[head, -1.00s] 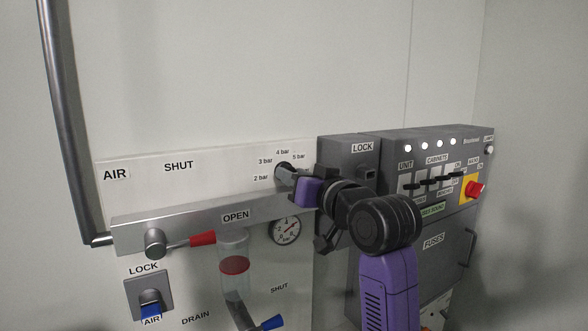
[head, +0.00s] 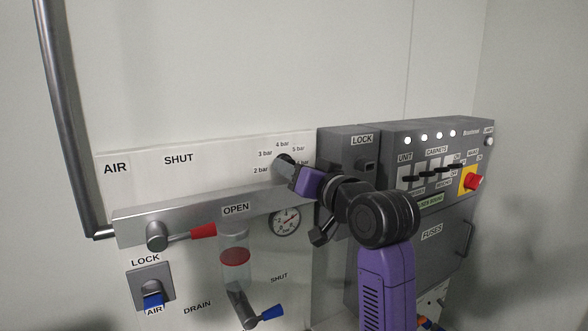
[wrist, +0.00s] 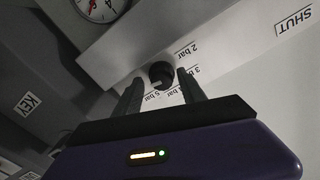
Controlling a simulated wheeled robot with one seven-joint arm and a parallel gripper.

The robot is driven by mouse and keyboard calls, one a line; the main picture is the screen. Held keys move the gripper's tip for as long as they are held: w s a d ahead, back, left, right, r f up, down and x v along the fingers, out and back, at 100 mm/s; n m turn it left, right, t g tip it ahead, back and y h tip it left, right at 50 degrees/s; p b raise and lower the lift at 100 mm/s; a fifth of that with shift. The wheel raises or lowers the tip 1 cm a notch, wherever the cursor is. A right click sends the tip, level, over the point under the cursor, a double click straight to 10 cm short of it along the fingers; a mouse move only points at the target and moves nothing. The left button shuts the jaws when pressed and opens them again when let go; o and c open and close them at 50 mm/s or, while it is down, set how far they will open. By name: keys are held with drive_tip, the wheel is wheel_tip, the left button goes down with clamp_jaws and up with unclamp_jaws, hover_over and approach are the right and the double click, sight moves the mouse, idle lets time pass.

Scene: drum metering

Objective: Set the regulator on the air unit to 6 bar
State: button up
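The air unit's regulator is a small dark round knob (head: 284,159) on the white panel, with bar labels in an arc around it. The 2, 3, 4 and 5 bar labels are readable in the head view; one at the lower right is partly hidden by my gripper. My gripper (head: 286,172) is at the knob. In the wrist view the knob (wrist: 161,74) lies between the fingertips of my gripper (wrist: 160,77), with a gap visible on each side. The pressure gauge (head: 286,221) is below; its needle shows, but the exact reading is too small to tell.
A grey rail with a red-handled lever (head: 203,232) runs below the knob. A clear bowl (head: 235,258) and a blue-handled drain lever (head: 271,313) are lower down. A grey LOCK box (head: 345,150) and the switch cabinet (head: 432,231) stand close on the right.

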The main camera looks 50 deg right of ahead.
drive_tip(key=shift+r, duration=0.15)
drive_tip(key=b+v, duration=0.1)
drive_tip(key=v, duration=0.6)
drive_tip(key=shift+s+b, duration=0.4)
drive_tip(key=shift+a, duration=0.15)
wheel_tip(320, 180, up, 5)
drive_tip(key=t+h, duration=0.2)
drive_tip(key=s+a+f+n+y, duration=0.1)
drive_tip(key=s+a+f, duration=0.25)
drive_tip(key=f, duration=0.45)
drive_tip(key=s+a+f+n+t+b, duration=0.1)
drive_tip(key=s+a+f, duration=0.25)
drive_tip(key=f, duration=0.45)
drive_tip(key=s+a+f+n+y, duration=0.1)
drive_tip(key=s+a+f, duration=0.3)
drive_tip(key=f, duration=0.5)
drive_tip(key=s+a+f+n+g+y, duration=0.1)
drive_tip(key=s+a+f+g, duration=0.1)
drive_tip(key=s+a+f, duration=0.2)
drive_tip(key=s+a+f+n+g+y+b, duration=0.1)
drive_tip(key=s+a+f+n+y, duration=0.1)
drive_tip(key=s+f, duration=0.5)
drive_tip(key=s+a+f+n+g+y, duration=0.1)
drive_tip(key=s+a+f, duration=0.4)
drive_tip(key=s, duration=0.5)
drive_tip(key=shift+a+f+g+y+b, duration=0.4)
drive_tip(key=shift+f+g+y, duration=0.1)
drive_tip(key=shift+f+g, duration=0.3)
